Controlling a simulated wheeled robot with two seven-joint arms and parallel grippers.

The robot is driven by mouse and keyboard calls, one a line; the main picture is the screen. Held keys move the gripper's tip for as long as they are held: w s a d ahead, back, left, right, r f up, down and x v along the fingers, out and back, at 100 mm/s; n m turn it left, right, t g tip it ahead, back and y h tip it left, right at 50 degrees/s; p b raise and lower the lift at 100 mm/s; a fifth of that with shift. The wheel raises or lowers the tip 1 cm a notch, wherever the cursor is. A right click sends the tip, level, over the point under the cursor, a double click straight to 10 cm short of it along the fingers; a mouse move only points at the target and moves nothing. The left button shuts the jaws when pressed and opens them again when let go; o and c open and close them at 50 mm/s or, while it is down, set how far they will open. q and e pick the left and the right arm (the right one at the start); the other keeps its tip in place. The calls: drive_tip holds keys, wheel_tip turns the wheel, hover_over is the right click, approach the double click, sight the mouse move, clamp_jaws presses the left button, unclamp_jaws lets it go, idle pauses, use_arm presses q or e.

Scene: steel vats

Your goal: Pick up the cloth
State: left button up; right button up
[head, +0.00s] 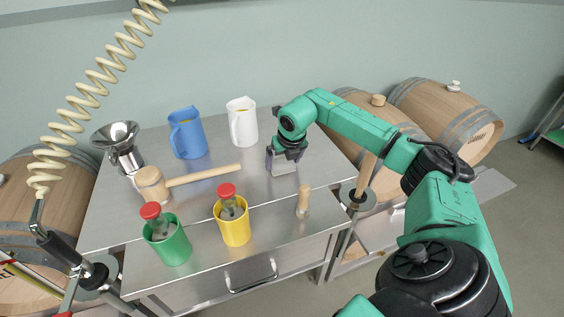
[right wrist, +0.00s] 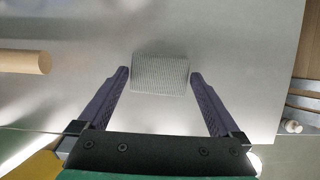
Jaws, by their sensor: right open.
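The cloth (right wrist: 161,74) is a small light grey folded block with a fine woven texture, lying on the steel table top (right wrist: 235,25). In the head view the cloth (head: 284,168) shows partly, below my right gripper (head: 284,155). In the right wrist view my right gripper (right wrist: 160,80) is open, one dark finger toward each side of the cloth. The fingertips reach its near part, with small gaps seen on both sides. I cannot tell how high they are above the table. My left gripper is not in view.
On the table stand a white jug (head: 242,122), a blue jug (head: 187,134), a steel funnel (head: 118,140) and a wooden mallet (head: 200,176).

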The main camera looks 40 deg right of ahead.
sight(283, 164)
drive_tip(key=shift+w+d+f, duration=0.1)
drive_tip(key=shift+w+f, duration=0.15)
drive_tip(key=shift+f, duration=0.35)
drive_tip(key=shift+r, duration=0.1)
drive_tip(key=c, duration=1)
wheel_tip(283, 164, up, 20)
